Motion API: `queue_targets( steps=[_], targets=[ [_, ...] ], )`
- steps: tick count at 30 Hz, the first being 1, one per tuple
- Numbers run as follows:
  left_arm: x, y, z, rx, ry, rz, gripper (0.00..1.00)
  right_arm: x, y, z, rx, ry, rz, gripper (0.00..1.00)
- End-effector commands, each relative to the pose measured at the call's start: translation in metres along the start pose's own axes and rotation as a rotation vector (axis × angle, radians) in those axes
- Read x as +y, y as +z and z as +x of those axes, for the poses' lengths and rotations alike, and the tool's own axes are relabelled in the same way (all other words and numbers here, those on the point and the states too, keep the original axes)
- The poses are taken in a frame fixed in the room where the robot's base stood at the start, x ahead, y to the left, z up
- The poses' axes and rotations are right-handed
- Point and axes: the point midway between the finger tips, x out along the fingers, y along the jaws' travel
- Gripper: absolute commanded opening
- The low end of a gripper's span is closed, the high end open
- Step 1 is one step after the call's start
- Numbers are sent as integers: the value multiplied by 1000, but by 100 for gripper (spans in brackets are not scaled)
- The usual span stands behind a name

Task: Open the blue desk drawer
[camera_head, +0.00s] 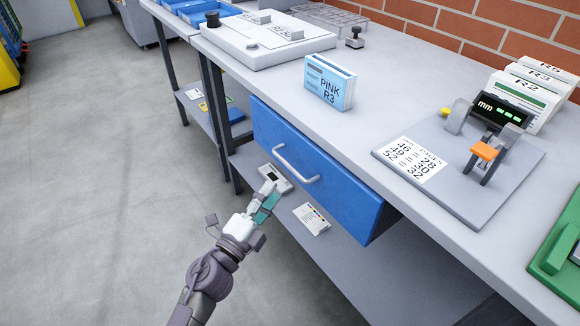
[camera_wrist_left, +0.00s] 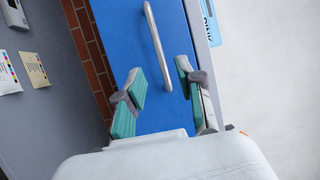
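A silver bar handle (camera_head: 296,165) runs along the front. My left gripper (camera_head: 268,196) is below and in front of the handle, apart from it. In the left wrist view the drawer front (camera_wrist_left: 150,60) fills the middle, with the handle (camera_wrist_left: 158,45) ahead of the fingertips. The left gripper (camera_wrist_left: 162,82) has its two green-padded fingers spread, with nothing between them. My right gripper is not in view.
On the desktop (camera_head: 400,80) are a blue PINK R3 pack (camera_head: 330,82), a micrometer stand (camera_head: 480,150) and a green tray (camera_head: 562,250) at right. The floor at left is clear.

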Motion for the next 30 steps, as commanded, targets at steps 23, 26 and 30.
queue_targets(
  steps=[23, 26, 30],
  targets=[
    [1, 0, 95, -1, 2, -3, 37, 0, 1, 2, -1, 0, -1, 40],
    [1, 0, 94, -1, 2, -3, 37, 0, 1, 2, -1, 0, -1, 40],
    [1, 0, 94, -1, 1, -3, 17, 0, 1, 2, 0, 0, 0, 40]
  ],
)
